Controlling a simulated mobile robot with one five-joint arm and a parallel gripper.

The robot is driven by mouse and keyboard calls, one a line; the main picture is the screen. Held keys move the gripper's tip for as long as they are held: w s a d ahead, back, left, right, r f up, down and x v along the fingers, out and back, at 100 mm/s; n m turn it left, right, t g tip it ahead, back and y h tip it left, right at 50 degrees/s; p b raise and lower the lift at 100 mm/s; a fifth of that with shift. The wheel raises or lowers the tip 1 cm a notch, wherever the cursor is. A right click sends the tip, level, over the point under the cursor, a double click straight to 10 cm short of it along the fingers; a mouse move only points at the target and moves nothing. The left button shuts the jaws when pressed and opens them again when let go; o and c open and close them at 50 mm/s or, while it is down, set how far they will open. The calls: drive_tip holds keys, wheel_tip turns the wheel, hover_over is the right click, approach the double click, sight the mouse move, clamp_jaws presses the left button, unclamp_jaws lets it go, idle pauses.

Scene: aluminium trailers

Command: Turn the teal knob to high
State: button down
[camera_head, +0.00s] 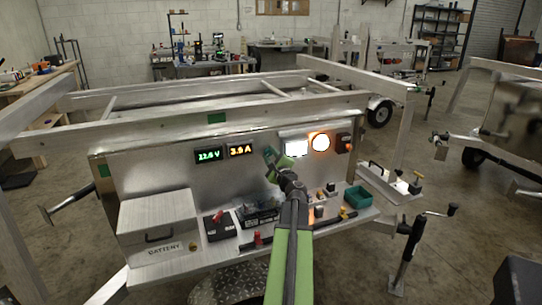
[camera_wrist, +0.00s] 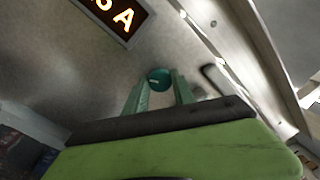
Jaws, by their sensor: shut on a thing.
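The teal knob (camera_wrist: 158,74) is on the upright aluminium panel (camera_head: 150,168). In the wrist view it sits between the tips of my two green fingers, with a short pale mark on its face. My gripper (camera_wrist: 160,88) is shut on the knob. In the head view my gripper (camera_head: 270,155) reaches the panel below and right of the amber display, and mostly covers the knob. No scale or high label can be made out around the knob.
A green voltage display (camera_head: 208,155) and an amber current display (camera_head: 241,150) are left of my gripper. Below, a shelf holds a battery box (camera_head: 158,228), small parts and a teal bin (camera_head: 357,197).

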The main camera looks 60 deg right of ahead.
idle(0.4)
drive_tip(key=c, duration=1.1)
unclamp_jaws()
drive_tip(key=shift+o, duration=0.2)
